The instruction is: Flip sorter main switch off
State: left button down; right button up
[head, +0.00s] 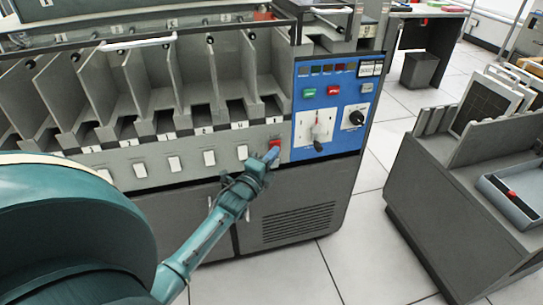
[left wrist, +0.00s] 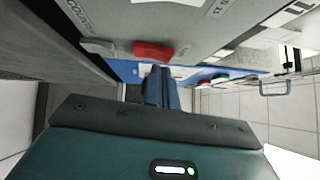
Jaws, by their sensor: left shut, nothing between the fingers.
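The sorter is a grey machine with a row of pale rocker switches (head: 209,158) along its front strip. A red rocker switch (head: 274,143) sits at the right end of this row, beside the blue control panel (head: 338,100). It also shows in the left wrist view (left wrist: 153,50), just above my fingers. My left gripper (head: 268,156) is shut and empty, with its blue fingertips just below the red switch in the head view. In the left wrist view the fingers (left wrist: 162,88) are together. Whether they touch the switch I cannot tell. My right gripper is not in view.
The blue panel carries a green button (head: 309,93), a red button (head: 334,90), a lever (head: 318,134) and a black knob (head: 356,118). Card bins with grey dividers (head: 148,80) stand above the switches. A dark cart (head: 440,190) stands at right, with clear tiled floor between.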

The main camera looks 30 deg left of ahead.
pick_arm(q)
jog(key=shift+w+a, duration=0.25)
jog(key=shift+w+a+r, duration=0.1)
jog(key=shift+a+r, duration=0.05)
jog(key=shift+a, duration=0.1)
dwell(0.4)
